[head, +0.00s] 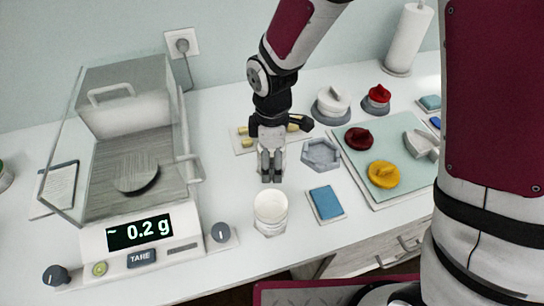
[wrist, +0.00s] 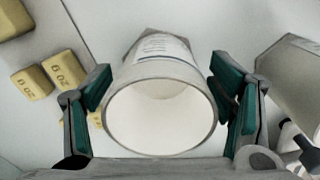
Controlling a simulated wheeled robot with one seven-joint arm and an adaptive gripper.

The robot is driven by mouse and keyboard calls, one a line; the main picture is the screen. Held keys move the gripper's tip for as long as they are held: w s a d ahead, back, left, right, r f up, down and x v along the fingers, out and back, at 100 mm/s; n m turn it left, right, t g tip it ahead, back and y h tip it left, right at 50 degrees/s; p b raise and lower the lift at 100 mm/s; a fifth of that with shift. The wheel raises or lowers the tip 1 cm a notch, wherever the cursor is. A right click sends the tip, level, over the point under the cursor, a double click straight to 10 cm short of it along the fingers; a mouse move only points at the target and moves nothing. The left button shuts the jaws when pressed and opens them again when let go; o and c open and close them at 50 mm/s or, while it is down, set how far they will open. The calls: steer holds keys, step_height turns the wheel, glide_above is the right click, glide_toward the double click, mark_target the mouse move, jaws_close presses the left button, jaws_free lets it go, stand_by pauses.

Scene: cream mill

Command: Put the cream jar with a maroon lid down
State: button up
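A dark maroon lid (head: 357,138) lies apart on the green mat. My gripper (head: 270,180) points down, just above and behind the jar in the head view. In the wrist view the jar (wrist: 160,110) lies between the two green-padded fingers (wrist: 160,85), with narrow gaps on both sides. The fingers are spread and seem clear of its wall. The contact of the jar's base is partly hidden.
Yellow weights (wrist: 65,68) lie near my gripper. The green mat (head: 365,185) also carries a yellow lid (head: 383,174).

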step_height(320, 180, up, 12)
steer(key=s+d+r+m+t, duration=0.2)
steer(key=s+d+r+m, duration=0.4)
steer(key=d+r+m, duration=0.35)
steer(key=s+d+r+m+t, duration=0.3)
steer(key=s+d+m, duration=0.5)
steer(key=s, duration=0.2)
steer(key=shift+s+d+r, duration=0.15)
steer(key=shift+d+r, duration=0.15)
steer(key=shift+d, duration=0.1)
